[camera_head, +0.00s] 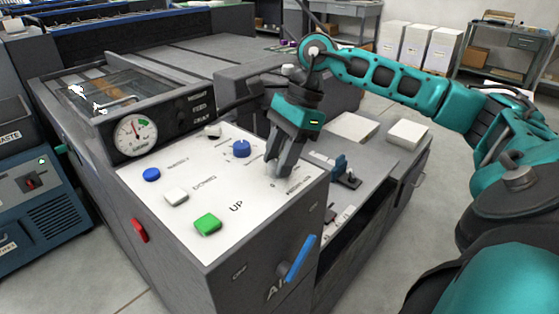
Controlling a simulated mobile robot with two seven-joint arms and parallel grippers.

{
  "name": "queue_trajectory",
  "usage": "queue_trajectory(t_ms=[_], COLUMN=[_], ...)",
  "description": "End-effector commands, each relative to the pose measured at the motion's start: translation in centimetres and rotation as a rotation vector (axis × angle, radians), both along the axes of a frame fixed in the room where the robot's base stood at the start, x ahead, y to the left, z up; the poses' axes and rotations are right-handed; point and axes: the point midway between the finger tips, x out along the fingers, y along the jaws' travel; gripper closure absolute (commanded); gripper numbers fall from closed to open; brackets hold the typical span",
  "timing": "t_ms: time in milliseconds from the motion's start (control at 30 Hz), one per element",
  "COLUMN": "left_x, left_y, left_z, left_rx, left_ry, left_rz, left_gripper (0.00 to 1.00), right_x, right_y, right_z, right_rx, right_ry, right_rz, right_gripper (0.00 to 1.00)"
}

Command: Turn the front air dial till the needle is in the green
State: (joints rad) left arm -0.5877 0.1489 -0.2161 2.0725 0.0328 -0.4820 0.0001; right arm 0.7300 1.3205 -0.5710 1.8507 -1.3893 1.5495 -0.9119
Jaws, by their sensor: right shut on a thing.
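The round pressure gauge (134,135) has a white face on the machine's raised front, with a green patch at its upper right. Its thin needle appears to point roughly upward, left of the green, but is too small to read exactly. My right gripper (277,171) points down at the right part of the white control panel (222,222), shut on a small dial that its fingers mostly hide. A blue knob (241,148) with marks around it stands just left of the fingers. My left gripper is not in view.
The panel also carries a blue button (151,174), a white button (176,195) and a green button (207,223). A red knob (139,230) and a blue lever (299,258) stick out of the machine's sides. White pads lie to the right.

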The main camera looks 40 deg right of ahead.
Motion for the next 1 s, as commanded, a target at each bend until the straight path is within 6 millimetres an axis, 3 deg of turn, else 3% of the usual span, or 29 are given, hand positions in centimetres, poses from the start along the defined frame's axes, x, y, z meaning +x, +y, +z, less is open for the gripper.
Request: queue_trajectory(t_ms=[500,1000], left_x=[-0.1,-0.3], left_y=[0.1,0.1], left_z=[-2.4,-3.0], left_rx=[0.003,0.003], left_ry=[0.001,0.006], left_rz=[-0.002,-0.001], left_gripper=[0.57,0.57], right_x=[-0.3,-0.3], right_y=[0.0,0.1], right_z=[-0.1,0.1], right_rx=[-0.002,-0.001], right_ry=[-0.002,-0.001], right_rz=[-0.42,-0.563], right_gripper=[0.91,0.91])
